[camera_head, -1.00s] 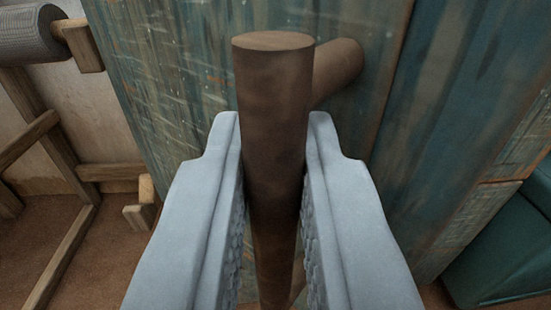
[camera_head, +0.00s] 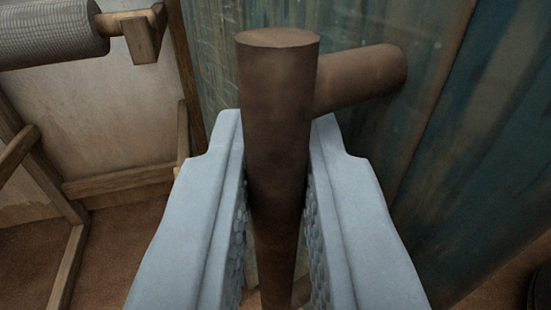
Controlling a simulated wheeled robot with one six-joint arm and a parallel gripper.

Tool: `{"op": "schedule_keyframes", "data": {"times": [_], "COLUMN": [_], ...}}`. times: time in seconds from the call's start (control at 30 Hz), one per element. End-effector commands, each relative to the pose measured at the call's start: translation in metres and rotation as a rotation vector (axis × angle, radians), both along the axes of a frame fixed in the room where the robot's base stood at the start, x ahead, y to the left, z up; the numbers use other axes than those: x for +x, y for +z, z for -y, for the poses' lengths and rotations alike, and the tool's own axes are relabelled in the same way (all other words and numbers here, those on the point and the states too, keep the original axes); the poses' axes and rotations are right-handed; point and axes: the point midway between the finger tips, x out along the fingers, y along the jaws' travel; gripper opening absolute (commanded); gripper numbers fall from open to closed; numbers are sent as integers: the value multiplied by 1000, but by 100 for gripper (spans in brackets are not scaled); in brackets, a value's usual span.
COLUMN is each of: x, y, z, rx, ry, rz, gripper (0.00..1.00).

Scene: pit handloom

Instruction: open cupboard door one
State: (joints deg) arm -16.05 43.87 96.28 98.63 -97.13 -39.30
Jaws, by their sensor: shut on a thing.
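The cupboard door (camera_head: 370,135) is a worn blue-green wooden panel behind my gripper, now seen at a slant. Its handle (camera_head: 277,100) is an upright brown round bar, joined to the door by a short round post (camera_head: 360,78) that runs off to the right. My gripper (camera_head: 277,200) is shut on the handle bar, one pale grey finger on each side. The top of the bar stands above the fingertips. The lower part of the bar is partly hidden between the fingers.
A wooden frame (camera_head: 120,180) with a pale panel stands at the left. A grey wound roller (camera_head: 50,32) sits on it at the upper left. The brown floor (camera_head: 120,235) shows at lower left. A dark object (camera_head: 540,280) is cut off at the lower right edge.

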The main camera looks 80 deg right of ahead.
Motion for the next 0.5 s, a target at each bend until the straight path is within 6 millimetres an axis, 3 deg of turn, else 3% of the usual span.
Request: {"op": "schedule_keyframes", "data": {"times": [0.5], "x": [6], "y": [0], "z": [-2], "rx": [0], "ry": [-30], "rz": [-1], "gripper": [0]}}
